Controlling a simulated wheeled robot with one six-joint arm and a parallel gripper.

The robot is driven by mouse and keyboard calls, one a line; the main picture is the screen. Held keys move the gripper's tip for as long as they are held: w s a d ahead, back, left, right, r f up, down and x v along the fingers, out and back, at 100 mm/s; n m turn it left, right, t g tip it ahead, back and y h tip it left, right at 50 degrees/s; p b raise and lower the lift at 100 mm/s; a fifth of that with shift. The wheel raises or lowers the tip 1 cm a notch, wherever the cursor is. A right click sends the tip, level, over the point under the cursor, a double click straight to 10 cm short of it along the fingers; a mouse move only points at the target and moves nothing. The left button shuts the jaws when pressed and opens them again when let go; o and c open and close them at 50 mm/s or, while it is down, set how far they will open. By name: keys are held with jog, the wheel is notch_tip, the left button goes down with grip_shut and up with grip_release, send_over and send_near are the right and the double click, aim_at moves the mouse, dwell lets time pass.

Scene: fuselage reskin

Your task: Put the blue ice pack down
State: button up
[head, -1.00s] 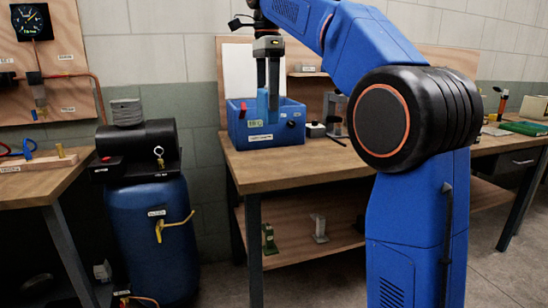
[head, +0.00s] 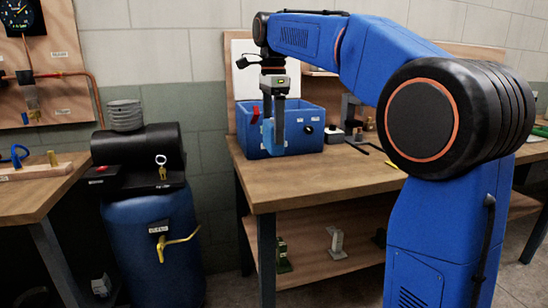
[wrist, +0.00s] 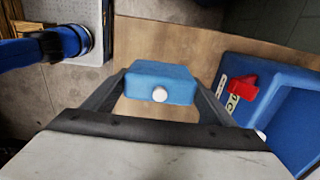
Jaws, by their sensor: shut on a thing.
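The blue ice pack (wrist: 160,80) is a light blue block with a white round cap. In the wrist view my gripper (wrist: 158,92) is shut on it, one finger at each side. In the head view my gripper (head: 274,130) points down, with the ice pack (head: 268,134) between its fingers, in front of the blue bin on the workbench. The ice pack appears to be above the wooden bench top (head: 330,176); the exact gap beneath it cannot be told.
The open blue bin (head: 308,128) with a red latch (wrist: 238,88) stands just right of the ice pack. The bench top in front of the bin is mostly clear. A blue compressor tank (head: 155,240) with a black motor stands left of the bench. Small tools lie right of the bin.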

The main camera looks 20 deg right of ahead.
jog(key=shift+f, duration=4.3)
jog(key=shift+f, duration=0.1)
jog(key=o, duration=1.2)
notch_tip(320, 180, up, 12)
jog(key=shift+r, duration=0.1)
